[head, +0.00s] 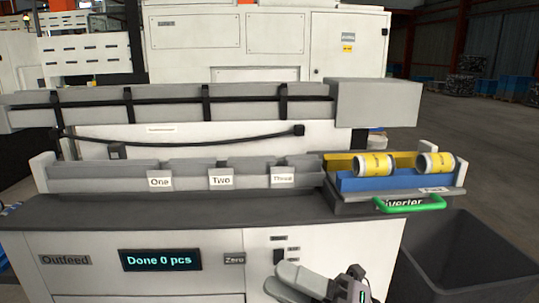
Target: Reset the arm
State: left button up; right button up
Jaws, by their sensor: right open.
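My right gripper (352,283) shows at the bottom of the head view, in front of the cabinet's front face and right of the Zero label. It is open, with nothing seen between its fingers; its lower part is cut off by the frame edge. My left gripper is not in view. The outfeed machine (75,240) stands ahead, with a display (160,260) reading "Done 0 pcs". The diverter (350,208) at its right end has a green handle (410,205), apart from my gripper.
Two yellow-and-white cylinders (374,165) (436,163) lie over a blue tray (380,184). Lanes labelled One (160,183), Two (221,181) and Three (283,179) run along the machine top. A dark open bin (465,262) stands at the right.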

jog(key=w+d+f+m+t+h, duration=0.1)
jog(key=d+f+m+t+h, duration=0.45)
jog(key=m, duration=0.55)
jog(key=w+d+f+m+t+h, duration=0.1)
jog(key=d+f+m+t+h, duration=0.2)
jog(key=f+m+t+h, duration=0.55)
jog(key=s+d+f+m+g+h, duration=0.3)
jog(key=s+f+m, duration=0.4)
jog(key=f, duration=0.3)
jog(key=s+d+f+m+g+h, duration=0.3)
jog(key=s+d+f+m+g, duration=0.2)
jog(key=f, duration=0.5)
jog(key=s+d+m, duration=0.1)
jog(key=s+m, duration=0.1)
jog(key=s, duration=0.1)
jog(key=shift+g, duration=0.4)
jog(key=shift+a, duration=0.1)
